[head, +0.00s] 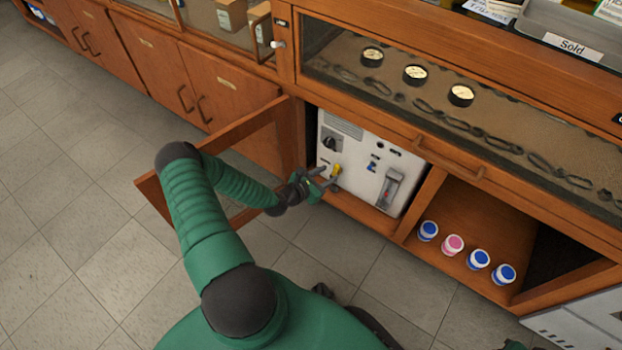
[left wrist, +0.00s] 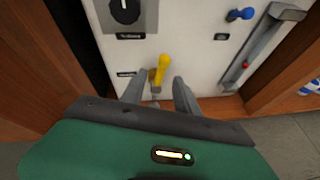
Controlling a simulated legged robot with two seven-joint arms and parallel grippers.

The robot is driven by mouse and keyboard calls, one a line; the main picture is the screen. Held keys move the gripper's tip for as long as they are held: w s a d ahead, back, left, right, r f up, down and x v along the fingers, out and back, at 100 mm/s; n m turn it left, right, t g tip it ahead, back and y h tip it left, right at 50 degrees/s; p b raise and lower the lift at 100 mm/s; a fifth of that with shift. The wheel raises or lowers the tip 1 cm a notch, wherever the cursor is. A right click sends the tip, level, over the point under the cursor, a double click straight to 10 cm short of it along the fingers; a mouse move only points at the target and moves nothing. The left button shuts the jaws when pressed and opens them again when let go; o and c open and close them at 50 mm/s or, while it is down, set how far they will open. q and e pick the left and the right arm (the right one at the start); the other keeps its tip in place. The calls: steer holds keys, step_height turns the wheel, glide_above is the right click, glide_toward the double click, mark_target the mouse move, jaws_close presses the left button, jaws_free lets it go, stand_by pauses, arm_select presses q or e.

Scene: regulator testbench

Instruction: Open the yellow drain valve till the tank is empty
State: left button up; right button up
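The yellow drain valve (head: 337,169) is a small lever low on the front of a white panel unit (head: 362,190) inside the open cabinet bay. My left gripper (head: 326,179) is at the lower left of that panel, close to the valve. In the left wrist view the valve (left wrist: 161,69) stands between the two spread fingers of my left gripper (left wrist: 161,92), near their tips. I cannot tell if a finger touches it. The unit also has a black dial (left wrist: 125,10), a blue lever (left wrist: 240,15) and a grey gauge slot with a red mark (left wrist: 246,66).
An open wooden door (head: 162,195) hangs left of the bay, beside my left arm. Several blue and pink jars (head: 453,244) stand on the shelf to the right. A wooden divider (head: 425,200) separates the bays. Tiled floor (head: 60,230) is clear at left.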

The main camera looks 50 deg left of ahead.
arm_select(q)
steer(key=p+v, duration=0.4)
steer(key=v, duration=0.7)
steer(key=shift+s, duration=0.15)
